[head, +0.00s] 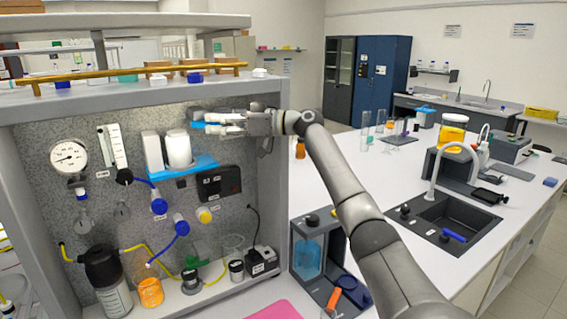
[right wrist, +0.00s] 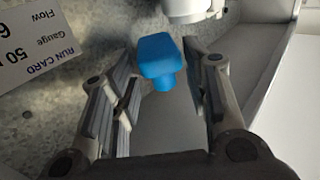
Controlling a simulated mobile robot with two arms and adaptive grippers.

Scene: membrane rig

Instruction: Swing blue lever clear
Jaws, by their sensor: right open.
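The blue lever shows in the right wrist view as a blue block-shaped handle (right wrist: 165,58) on a short stem, in front of the speckled panel. It lies between and just beyond the fingertips of my right gripper (right wrist: 162,95), which is open, with a gap on both sides. In the head view my right gripper (head: 222,124) is at the upper right of the rig panel, fingers pointing left. Blue (head: 206,125) shows between its fingers there; the gripper hides part of it. My left gripper is not in view.
A printed run card (right wrist: 40,45) is on the panel. The rig's right side wall (head: 272,190) and top shelf (head: 130,92) are close. Blue valves (head: 158,206) and tubing lie lower.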

